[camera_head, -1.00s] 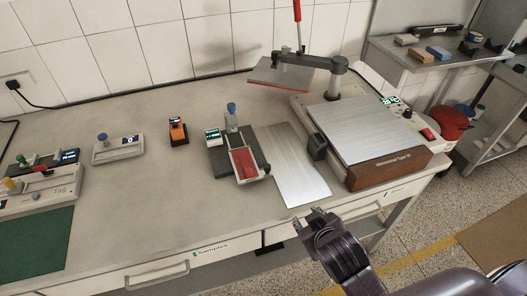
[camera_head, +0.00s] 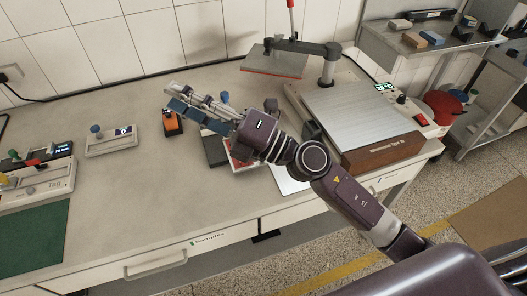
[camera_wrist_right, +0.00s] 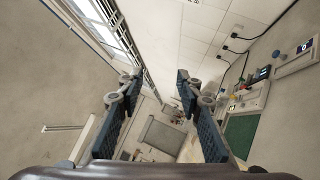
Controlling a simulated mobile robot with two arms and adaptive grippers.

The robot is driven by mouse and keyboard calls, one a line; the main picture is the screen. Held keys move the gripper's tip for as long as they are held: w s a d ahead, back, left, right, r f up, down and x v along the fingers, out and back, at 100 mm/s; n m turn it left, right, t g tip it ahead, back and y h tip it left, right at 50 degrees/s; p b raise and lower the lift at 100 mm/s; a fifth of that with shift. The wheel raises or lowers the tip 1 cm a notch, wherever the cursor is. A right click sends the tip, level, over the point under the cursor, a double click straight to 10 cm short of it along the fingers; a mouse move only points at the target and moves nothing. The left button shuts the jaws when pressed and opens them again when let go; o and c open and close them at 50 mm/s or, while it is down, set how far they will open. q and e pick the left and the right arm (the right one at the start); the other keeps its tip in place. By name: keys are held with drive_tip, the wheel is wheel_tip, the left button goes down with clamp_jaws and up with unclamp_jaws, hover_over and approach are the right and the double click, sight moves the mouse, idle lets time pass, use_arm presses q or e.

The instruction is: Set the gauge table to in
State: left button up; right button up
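No label in view reads gauge table. A small device with a blue knob (camera_head: 224,97), a dark base (camera_head: 213,150) and a red-framed plate (camera_head: 238,164) stands mid-table in the head view. My right arm covers much of it, so its setting cannot be read. My right gripper (camera_head: 176,97) is above and in front of this device, pointing left. In the wrist view the right gripper (camera_wrist_right: 157,76) is open and empty, its two fingers well apart. My left gripper is not in view.
An orange device (camera_head: 172,123) sits below the gripper tips. A large metal-plated press (camera_head: 355,118) stands right.

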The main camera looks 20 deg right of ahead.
wheel_tip(320, 180, down, 3)
drive_tip(key=s+a+n+g, duration=0.1)
drive_tip(key=a+n+g, duration=0.2)
drive_tip(key=n+g, duration=0.15)
drive_tip(key=n+g+h+p, duration=0.2)
drive_tip(key=n+g+h, duration=0.3)
drive_tip(key=h, duration=1.1)
hover_over(265, 163)
drive_tip(key=shift+n+t, duration=0.35)
wheel_tip(265, 163, down, 24)
drive_tip(key=shift+f, duration=0.25)
drive_tip(key=shift+w+a+f, duration=0.1)
drive_tip(key=shift+w+f, duration=0.15)
drive_tip(key=shift+f, duration=0.4)
clamp_jaws()
